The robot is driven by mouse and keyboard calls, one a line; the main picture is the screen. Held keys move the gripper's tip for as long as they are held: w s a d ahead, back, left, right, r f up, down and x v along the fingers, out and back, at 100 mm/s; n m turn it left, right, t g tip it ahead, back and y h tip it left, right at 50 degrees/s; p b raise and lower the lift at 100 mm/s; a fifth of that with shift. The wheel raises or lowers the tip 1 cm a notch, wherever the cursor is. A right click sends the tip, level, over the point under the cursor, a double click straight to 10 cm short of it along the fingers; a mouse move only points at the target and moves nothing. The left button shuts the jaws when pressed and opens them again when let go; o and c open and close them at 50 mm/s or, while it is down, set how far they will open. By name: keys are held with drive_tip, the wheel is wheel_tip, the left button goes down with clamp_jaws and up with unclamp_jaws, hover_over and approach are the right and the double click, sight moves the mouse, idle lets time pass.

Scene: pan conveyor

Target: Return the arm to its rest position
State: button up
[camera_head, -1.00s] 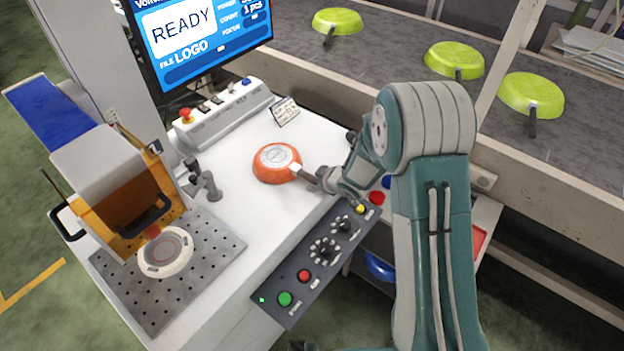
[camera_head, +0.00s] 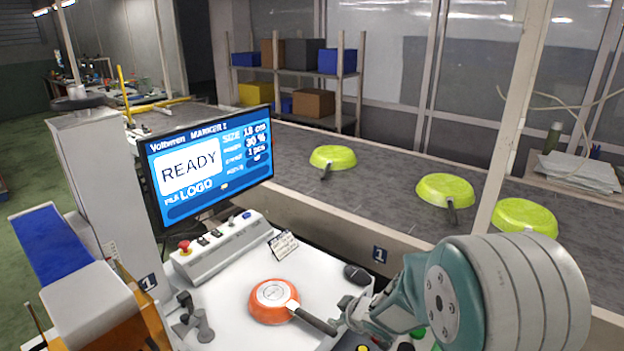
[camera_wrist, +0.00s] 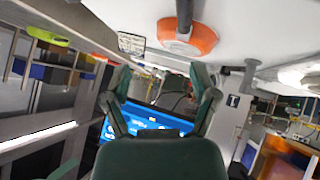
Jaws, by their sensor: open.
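An orange pan (camera_head: 268,311) lies upside down on the white table, its dark handle pointing right and toward me. It also shows in the wrist view (camera_wrist: 203,41), with its handle (camera_wrist: 184,14) at the top edge. My gripper (camera_head: 345,315) is just right of the handle end in the head view. In the wrist view my gripper (camera_wrist: 160,88) has its two fingers spread with nothing held between them. The lower part of my arm is out of the head view.
A monitor (camera_head: 205,165) reading READY stands behind a control box (camera_head: 222,247) with a red button. A conveyor (camera_head: 300,165) behind carries green pans (camera_head: 333,156). A marking machine (camera_head: 95,305) is at left. A post (camera_head: 515,110) rises at right.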

drive_tip(key=s+d+r+m+h, duration=0.3)
drive_tip(key=s+d+r, duration=0.2)
drive_tip(key=r, duration=0.2)
drive_tip(key=s+d+r+m+h, duration=0.2)
drive_tip(key=s+d+r+m, duration=0.15)
drive_tip(key=r, duration=0.45)
drive_tip(key=s+r+m+g, duration=0.1)
drive_tip(key=s+r+m, duration=0.1)
drive_tip(key=s, duration=0.8)
drive_tip(key=s+r+m+g, duration=0.1)
drive_tip(key=s+r+m, duration=0.1)
drive_tip(key=s, duration=0.7)
drive_tip(key=shift+s+a+r+g+y, duration=0.2)
drive_tip(key=shift+s+a+g+y, duration=0.05)
drive_tip(key=shift+s+g+y, duration=0.15)
